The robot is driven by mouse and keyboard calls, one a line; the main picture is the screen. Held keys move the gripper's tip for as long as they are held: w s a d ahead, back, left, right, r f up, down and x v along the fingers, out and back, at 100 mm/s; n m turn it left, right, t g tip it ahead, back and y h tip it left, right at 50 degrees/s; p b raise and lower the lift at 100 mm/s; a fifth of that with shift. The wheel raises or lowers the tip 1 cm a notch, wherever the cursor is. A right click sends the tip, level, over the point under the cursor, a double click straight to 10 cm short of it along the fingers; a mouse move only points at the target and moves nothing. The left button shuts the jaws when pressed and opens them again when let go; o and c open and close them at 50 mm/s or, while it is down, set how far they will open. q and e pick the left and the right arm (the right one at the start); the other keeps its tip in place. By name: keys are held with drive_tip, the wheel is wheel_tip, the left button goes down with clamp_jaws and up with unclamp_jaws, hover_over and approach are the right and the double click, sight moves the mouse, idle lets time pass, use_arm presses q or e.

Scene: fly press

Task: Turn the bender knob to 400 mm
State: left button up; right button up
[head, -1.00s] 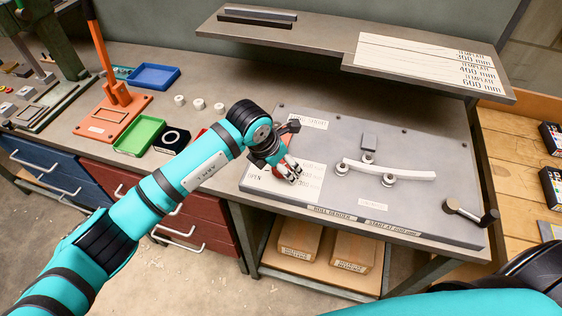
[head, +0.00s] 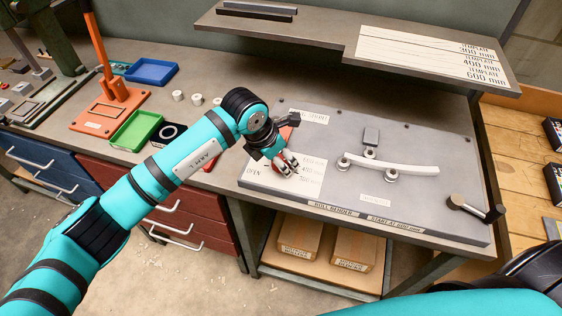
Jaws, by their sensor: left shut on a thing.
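The roll bender (head: 330,223) is a grey plate on the bench with a pale curved strip (head: 395,168) against its rollers. My left gripper (head: 287,167) is over the white dial label at the plate's left side. It is shut on the bender knob, which is mostly hidden by the fingers; a little red shows between and beside them. The label (head: 312,178) carries mm marks and the word OPEN, but the knob's pointer and exact setting cannot be read. My right gripper is out of view; only part of my right arm shows at the bottom right.
A crank handle (head: 475,209) stands at the plate's right corner. A shelf (head: 330,41) with a template board (head: 430,55) overhangs the back. Green (head: 136,130) and blue (head: 152,71) trays and white rings lie left of my arm.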

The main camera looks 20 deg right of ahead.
use_arm(q)
drive_tip(key=m+b, duration=0.1)
drive_tip(key=b, duration=0.1)
drive_tip(key=m+b, duration=0.1)
drive_tip(key=b, duration=0.1)
drive_tip(key=shift+w+f+m+g, duration=0.1)
drive_tip(key=shift+f+m+g, duration=0.1)
drive_tip(key=shift+m+g, duration=0.2)
drive_tip(key=shift+r+m+g+b, duration=0.2)
drive_tip(key=shift+m+g+b, duration=0.2)
drive_tip(key=shift+m+b, duration=0.7)
drive_tip(key=o, duration=1.2)
drive_tip(key=shift+r, duration=0.1)
drive_tip(key=v, duration=1.2)
drive_tip(key=shift+a, duration=0.2)
